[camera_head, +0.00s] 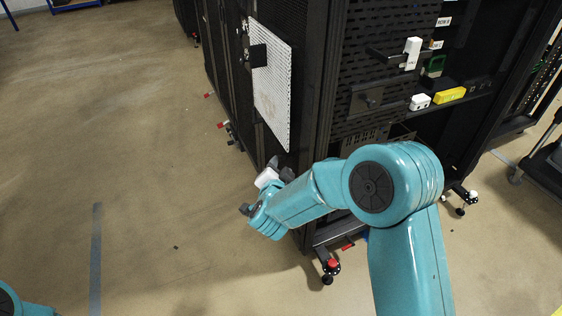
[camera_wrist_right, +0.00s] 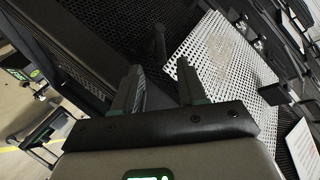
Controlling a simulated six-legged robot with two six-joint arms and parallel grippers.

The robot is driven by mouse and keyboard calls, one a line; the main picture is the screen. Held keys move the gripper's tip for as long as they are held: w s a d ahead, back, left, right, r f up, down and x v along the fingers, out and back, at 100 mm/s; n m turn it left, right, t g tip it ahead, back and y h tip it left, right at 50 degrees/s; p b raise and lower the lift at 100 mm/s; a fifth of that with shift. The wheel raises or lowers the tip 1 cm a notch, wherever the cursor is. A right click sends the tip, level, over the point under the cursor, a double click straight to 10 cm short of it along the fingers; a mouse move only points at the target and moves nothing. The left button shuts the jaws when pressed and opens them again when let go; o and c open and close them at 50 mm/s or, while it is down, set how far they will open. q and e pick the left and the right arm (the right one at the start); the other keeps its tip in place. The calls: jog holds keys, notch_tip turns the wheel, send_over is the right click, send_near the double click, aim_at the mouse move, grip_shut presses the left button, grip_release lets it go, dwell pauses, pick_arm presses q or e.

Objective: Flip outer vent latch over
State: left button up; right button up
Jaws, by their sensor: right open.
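My right gripper (camera_head: 279,168) is low beside the corner of the black rack (camera_head: 312,90), below the white perforated panel (camera_head: 272,95). In the right wrist view my right gripper (camera_wrist_right: 159,66) has its two fingers apart, with nothing between them. The panel (camera_wrist_right: 225,55) fills the area ahead and right of the fingers. A dark upright, rod-like part (camera_wrist_right: 159,40) shows beyond the gap between the fingertips; I cannot tell whether it is the vent latch. A black bracket (camera_head: 257,55) sits at the panel's upper left. My left gripper is out of frame.
A white block (camera_head: 412,52), a small white box (camera_head: 420,102) and a yellow block (camera_head: 450,95) are at the rack's front. The rack stands on feet (camera_head: 330,270). A dark cart (camera_head: 545,165) is at the right.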

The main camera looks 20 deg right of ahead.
aim_at(282, 157)
jog(key=b+x, duration=0.1)
jog(key=x, duration=0.6)
jog(key=shift+w, duration=0.15)
